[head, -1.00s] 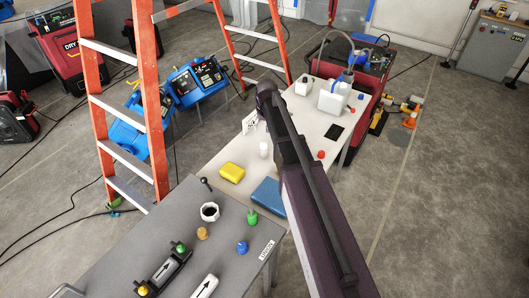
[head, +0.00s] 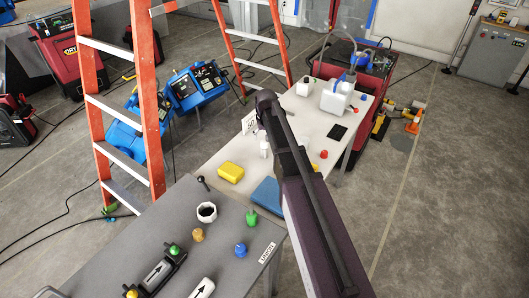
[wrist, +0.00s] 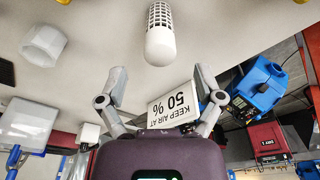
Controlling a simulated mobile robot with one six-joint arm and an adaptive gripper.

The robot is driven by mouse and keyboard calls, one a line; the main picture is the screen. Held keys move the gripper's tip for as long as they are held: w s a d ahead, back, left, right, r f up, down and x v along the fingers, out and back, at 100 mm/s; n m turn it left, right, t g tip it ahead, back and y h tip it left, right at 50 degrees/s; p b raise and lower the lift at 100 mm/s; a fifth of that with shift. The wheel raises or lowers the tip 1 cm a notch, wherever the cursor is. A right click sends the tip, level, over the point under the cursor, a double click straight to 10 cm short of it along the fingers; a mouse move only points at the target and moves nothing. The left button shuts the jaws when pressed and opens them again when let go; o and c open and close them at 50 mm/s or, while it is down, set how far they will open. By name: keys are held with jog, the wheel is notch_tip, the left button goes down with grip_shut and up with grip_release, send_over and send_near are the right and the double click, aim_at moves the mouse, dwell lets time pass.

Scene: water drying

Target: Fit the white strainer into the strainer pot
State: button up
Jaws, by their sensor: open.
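The white strainer (wrist: 160,35), a slotted rounded cylinder, stands apart from my gripper at the top middle of the wrist view. In the head view it shows small (head: 264,149) on the light table, just left of my arm. My gripper (wrist: 158,86) is open and empty, its two fingers spread below the strainer in the wrist view. A white faceted cup-like piece (wrist: 43,44), possibly the strainer pot, is on the table at upper left there. My arm hides the gripper's fingers in the head view.
A white sign (wrist: 172,103) stands close to the fingers. A yellow sponge-like block (head: 230,172), a blue block (head: 266,193) and a white jug (head: 336,98) are on the light table. The grey table (head: 225,252) holds a white faceted ring (head: 206,212) and several coloured knobs.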

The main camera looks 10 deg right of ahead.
aim_at(264, 141)
jog(key=shift+f, duration=0.1)
dwell(0.3)
jog(key=shift+w+f+b, duration=0.15)
jog(key=shift+f+b, duration=1.15)
jog(key=shift+w+f+b, duration=0.15)
jog(key=shift+f+b, duration=1.1)
jog(key=shift+b, duration=0.05)
grip_shut()
